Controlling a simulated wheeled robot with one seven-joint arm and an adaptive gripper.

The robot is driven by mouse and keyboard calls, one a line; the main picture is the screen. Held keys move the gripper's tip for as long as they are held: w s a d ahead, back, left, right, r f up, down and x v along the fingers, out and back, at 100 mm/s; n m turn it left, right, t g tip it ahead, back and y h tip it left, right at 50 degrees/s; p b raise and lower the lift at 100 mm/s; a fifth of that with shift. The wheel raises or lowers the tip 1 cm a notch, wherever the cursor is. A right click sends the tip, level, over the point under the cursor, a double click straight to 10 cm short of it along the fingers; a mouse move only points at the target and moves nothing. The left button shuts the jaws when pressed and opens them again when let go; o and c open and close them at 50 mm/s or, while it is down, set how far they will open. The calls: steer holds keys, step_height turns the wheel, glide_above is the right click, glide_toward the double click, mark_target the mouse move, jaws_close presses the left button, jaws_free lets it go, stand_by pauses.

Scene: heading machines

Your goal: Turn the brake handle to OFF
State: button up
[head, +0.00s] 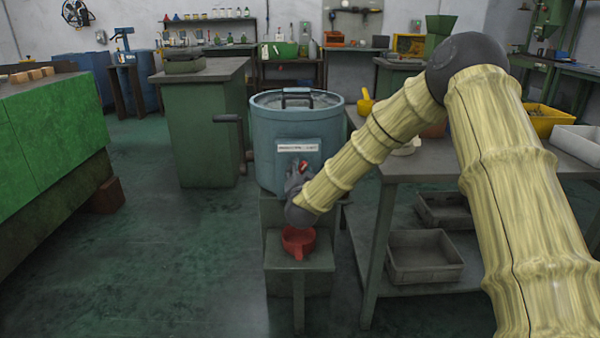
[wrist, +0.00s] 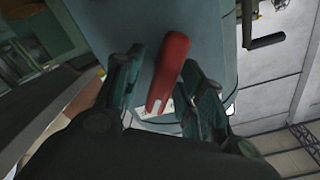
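A red handle (wrist: 168,72) sits on the front of a blue-grey drum (head: 270,135), under a white label (head: 298,147) too small to read. Only a bit of the handle (head: 304,167) shows in the head view, beside my gripper. My gripper (head: 298,178) is at the drum's front, low on its wall. In the wrist view, my gripper (wrist: 163,88) has its two fingers apart, one on each side of the red handle. Gaps show between handle and fingers, so it looks open around the handle. Which setting the handle is at cannot be read.
A black side crank (head: 228,118) sticks out left of the drum and also shows in the wrist view (wrist: 266,40). A red cup (head: 298,240) stands on a low step below my gripper. A table (head: 440,168) with a grey tray (head: 424,256) beneath is at right.

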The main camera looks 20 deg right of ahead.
steer(key=v, duration=1.2)
stand_by(0.5)
steer(key=s+a+f+n+g+y, duration=0.1)
steer(key=s+f+n+g+y, duration=0.1)
steer(key=s+f, duration=0.6)
steer(key=s+a+f+n+g+y, duration=0.1)
steer(key=s+a+f+n+g, duration=0.2)
steer(key=f, duration=0.9)
steer(key=s+f+n+g+y, duration=0.1)
steer(key=s+f+g+y, duration=0.1)
steer(key=s+f, duration=0.6)
steer(key=s+d+f+n+g, duration=0.1)
steer(key=s+f+g, duration=0.4)
steer(key=s, duration=0.6)
steer(key=s+d+f+n+g, duration=0.1)
steer(key=s+f+n+g, duration=0.1)
steer(key=s+f, duration=0.65)
steer(key=s+d+f+n+g, duration=0.1)
steer(key=s+f+g, duration=0.25)
steer(key=s, duration=1.05)
step_height(320, 180, up, 30)
steer(key=p, duration=2.9)
steer(key=shift+w+a+p, duration=0.25)
steer(key=shift+w+p, duration=0.05)
steer(key=shift+w, duration=0.1)
